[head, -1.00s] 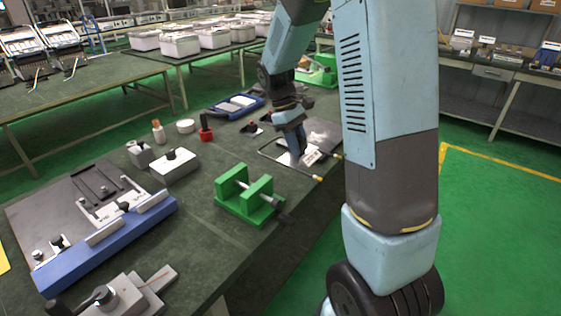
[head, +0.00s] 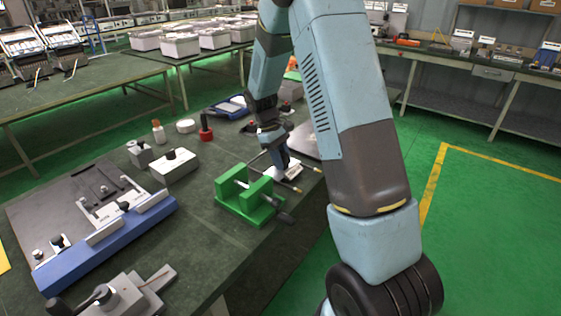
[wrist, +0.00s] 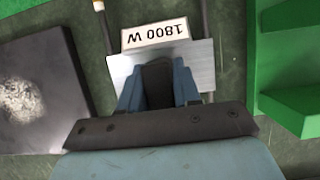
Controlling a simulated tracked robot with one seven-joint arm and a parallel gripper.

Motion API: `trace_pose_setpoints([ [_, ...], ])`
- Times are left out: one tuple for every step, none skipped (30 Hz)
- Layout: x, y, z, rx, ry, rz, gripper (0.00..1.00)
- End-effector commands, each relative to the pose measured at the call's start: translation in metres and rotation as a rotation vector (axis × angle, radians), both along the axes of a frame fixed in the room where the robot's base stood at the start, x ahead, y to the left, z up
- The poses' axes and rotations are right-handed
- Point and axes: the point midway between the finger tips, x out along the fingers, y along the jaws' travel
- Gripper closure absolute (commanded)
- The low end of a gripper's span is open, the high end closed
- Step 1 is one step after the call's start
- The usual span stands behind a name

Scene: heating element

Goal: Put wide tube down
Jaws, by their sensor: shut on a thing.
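The wide tube (head: 306,165) is a thin dark bent rod with brassy ends, reaching out from under my gripper in the head view. In the wrist view its dark legs (wrist: 206,18) run on both sides of a pale metal plate with a white "1800 W" label (wrist: 156,33). My gripper (head: 285,172) points down and is shut on the tube assembly. It also shows in the wrist view (wrist: 158,82), over the plate, where the fingers hide the grasped part. I cannot tell whether the tube touches the table.
A green vise (head: 228,200) stands close by, on the right in the wrist view (wrist: 285,105). A dark slab with a whitish patch (wrist: 35,95) lies on the other side.

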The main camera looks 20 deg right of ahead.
Motion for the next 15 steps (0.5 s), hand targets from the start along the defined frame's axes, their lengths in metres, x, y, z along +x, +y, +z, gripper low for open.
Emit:
trace_pose_setpoints([
  [-0.0002, -0.0001, -0.005, -0.001, 0.001, 0.0, 1.0],
  [-0.0003, -0.0001, -0.0066, -0.001, 0.001, 0.0, 1.0],
  [-0.0002, -0.0002, -0.0075, 0.0, 0.0, 0.0, 1.0],
  [-0.0002, -0.0002, -0.0075, 0.0, 0.0, 0.0, 1.0],
  [-0.0002, -0.0003, -0.0072, 0.0, 0.0, 0.0, 1.0],
  [-0.0001, -0.0002, -0.0071, 0.0, 0.0, 0.0, 1.0],
  [-0.0001, -0.0003, -0.007, 0.0, 0.0, 0.0, 1.0],
  [-0.0001, -0.0003, -0.007, 0.0, 0.0, 0.0, 1.0],
  [-0.0002, -0.0004, -0.0071, 0.0, 0.0, 0.0, 1.0],
  [-0.0002, -0.0004, -0.0073, 0.0, 0.0, 0.0, 1.0],
  [-0.0002, -0.0004, -0.0078, 0.0, 0.0, 0.0, 1.0],
  [-0.0003, -0.0005, -0.0089, 0.0, 0.0, 0.0, 1.0],
  [-0.0003, -0.0005, -0.0094, 0.0, 0.0, 0.0, 0.67],
  [-0.0003, -0.0005, -0.0092, 0.0, 0.0, 0.0, 0.64],
  [-0.0004, -0.0005, -0.0091, 0.0, 0.0, 0.0, 0.6],
])
